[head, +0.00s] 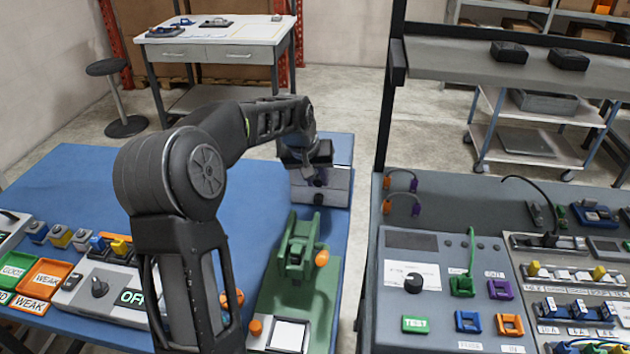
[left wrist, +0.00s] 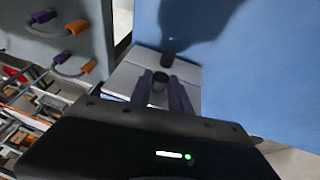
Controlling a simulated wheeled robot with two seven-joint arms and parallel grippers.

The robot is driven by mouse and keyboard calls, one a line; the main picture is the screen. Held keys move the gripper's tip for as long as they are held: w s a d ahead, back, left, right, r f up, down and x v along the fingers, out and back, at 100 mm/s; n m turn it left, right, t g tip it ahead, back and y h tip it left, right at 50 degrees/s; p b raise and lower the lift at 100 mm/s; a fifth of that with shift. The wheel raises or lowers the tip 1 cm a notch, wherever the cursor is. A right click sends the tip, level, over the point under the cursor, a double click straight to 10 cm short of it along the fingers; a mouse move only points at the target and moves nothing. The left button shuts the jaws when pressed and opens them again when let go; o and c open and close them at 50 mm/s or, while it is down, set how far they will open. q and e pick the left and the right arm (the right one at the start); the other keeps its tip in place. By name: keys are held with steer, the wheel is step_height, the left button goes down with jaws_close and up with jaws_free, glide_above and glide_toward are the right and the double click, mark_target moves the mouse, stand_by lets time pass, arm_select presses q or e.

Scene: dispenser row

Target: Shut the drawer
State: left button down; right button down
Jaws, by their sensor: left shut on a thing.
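The drawer unit (head: 338,188) is a small light-grey box near the far right edge of the blue table. It also shows in the left wrist view (left wrist: 185,72), with a dark round knob (left wrist: 158,84). My left gripper (head: 319,172) reaches down over this box from the left. In the left wrist view my left gripper's two fingers (left wrist: 160,92) stand on either side of the knob, and they are shut on it. The arm and gripper hide part of the box, and I cannot tell how far the drawer stands out. My right gripper is not in view.
A green fixture (head: 298,250) with orange knobs stands in front of the box on the blue table (head: 70,185). Orange and green trays (head: 45,275) and a switch panel lie at the left. A grey test bench (head: 400,245) stands at the right, across a gap.

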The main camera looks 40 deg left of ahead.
arm_select(q)
steer(key=shift+w+a+r, duration=0.1)
steer(key=shift+w+r, duration=0.05)
steer(key=c, duration=1.2)
jaws_free()
steer(key=b+v, duration=0.1)
steer(key=v, duration=0.6)
steer(key=shift+s+r, duration=0.25)
